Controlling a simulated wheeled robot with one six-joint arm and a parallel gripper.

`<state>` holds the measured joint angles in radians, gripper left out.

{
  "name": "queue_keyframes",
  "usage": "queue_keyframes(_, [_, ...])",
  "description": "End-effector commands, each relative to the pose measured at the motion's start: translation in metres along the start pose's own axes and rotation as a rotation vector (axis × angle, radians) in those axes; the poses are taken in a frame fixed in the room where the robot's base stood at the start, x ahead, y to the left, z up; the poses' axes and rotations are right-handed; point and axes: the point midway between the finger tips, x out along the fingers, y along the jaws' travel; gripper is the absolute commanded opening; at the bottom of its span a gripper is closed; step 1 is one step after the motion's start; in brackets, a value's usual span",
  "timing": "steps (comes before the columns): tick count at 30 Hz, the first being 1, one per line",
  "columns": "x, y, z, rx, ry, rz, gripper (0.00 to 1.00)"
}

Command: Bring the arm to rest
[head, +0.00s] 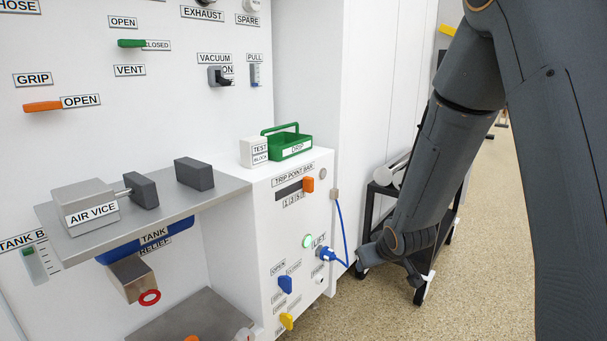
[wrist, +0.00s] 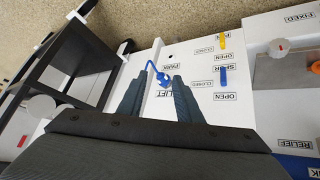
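My arm reaches down from the upper right in the head view. My gripper (head: 386,264) is in front of the black cart, to the right of the white panel. In the wrist view my gripper (wrist: 158,82) has its two dark fingers apart, with no object held. A blue plug (head: 326,254) sits at the socket labelled LIFT, its blue cable (head: 341,225) looping up to a small holder on the panel's edge. In the wrist view the blue plug (wrist: 163,82) shows between the finger lines, beyond the fingers, apparently untouched.
A black cart (head: 441,245) with pale cylinders stands close behind my gripper. Blue (head: 285,284) and yellow (head: 287,321) handles stick out of the panel. A grey shelf (head: 175,207) carries the air vice (head: 85,205). Speckled floor (head: 480,260) is open to the right.

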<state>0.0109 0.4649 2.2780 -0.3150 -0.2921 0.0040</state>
Motion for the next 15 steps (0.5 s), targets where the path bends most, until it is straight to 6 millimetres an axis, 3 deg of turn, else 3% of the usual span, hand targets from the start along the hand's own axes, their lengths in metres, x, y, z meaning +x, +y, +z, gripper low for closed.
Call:
queue_keyframes(1, [-0.021, 0.002, 0.008, 0.028, -0.041, 0.015, 0.32])
queue_keyframes(6, [-0.080, -0.003, 0.049, 0.127, -0.195, 0.039, 0.32])
queue_keyframes(15, [-0.145, -0.021, 0.100, 0.240, -0.362, 0.035, 0.32])
